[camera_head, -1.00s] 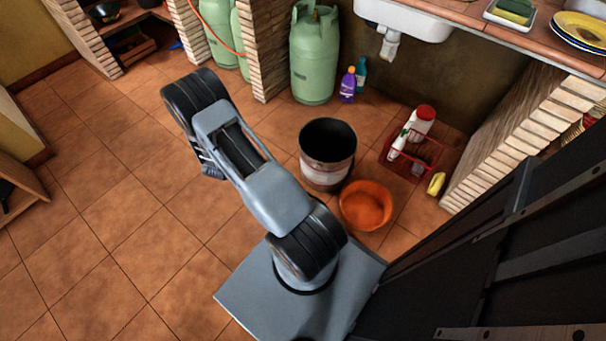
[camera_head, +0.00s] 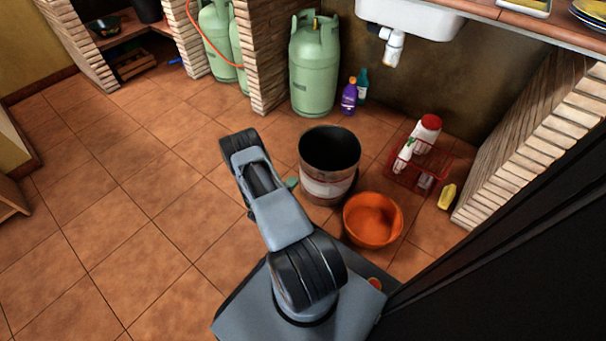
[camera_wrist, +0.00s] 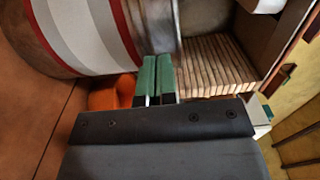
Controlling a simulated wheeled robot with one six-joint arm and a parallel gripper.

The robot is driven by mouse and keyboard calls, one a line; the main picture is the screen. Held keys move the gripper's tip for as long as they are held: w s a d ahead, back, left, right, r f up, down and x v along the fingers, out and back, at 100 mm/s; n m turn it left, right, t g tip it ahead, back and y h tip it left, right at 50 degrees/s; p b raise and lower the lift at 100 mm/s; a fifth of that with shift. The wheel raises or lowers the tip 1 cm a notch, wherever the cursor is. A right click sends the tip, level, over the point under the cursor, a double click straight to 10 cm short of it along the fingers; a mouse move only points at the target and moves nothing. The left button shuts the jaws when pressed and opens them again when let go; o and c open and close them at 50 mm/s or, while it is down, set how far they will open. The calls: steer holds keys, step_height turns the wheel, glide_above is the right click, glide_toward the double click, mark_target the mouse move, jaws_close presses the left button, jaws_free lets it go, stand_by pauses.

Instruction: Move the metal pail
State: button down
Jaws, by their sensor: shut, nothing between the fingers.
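The metal pail (camera_head: 326,187) stands upright on the tiled floor in the head view, with a dark inside and a white and red band. Its side fills the upper left of the wrist view (camera_wrist: 85,35), lying sideways in the picture. My gripper (camera_wrist: 155,62) shows there as two green fingers, shut together and empty, in front of the pail near its rim. In the head view a green bit of my gripper (camera_head: 291,182) shows just left of the pail; my arm hides the rest. I cannot tell whether the fingers touch the pail.
An orange basin (camera_head: 372,220) stands right in front of the pail. A red caddy (camera_head: 416,170) with white bottles and a yellow item (camera_head: 447,196) are to the right. Green gas cylinders (camera_head: 314,70) and two small bottles stand behind. The floor at left is clear.

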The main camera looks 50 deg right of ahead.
mark_target(307, 167)
steer(key=shift+d+b, duration=1.15)
steer(key=shift+d, duration=2.35)
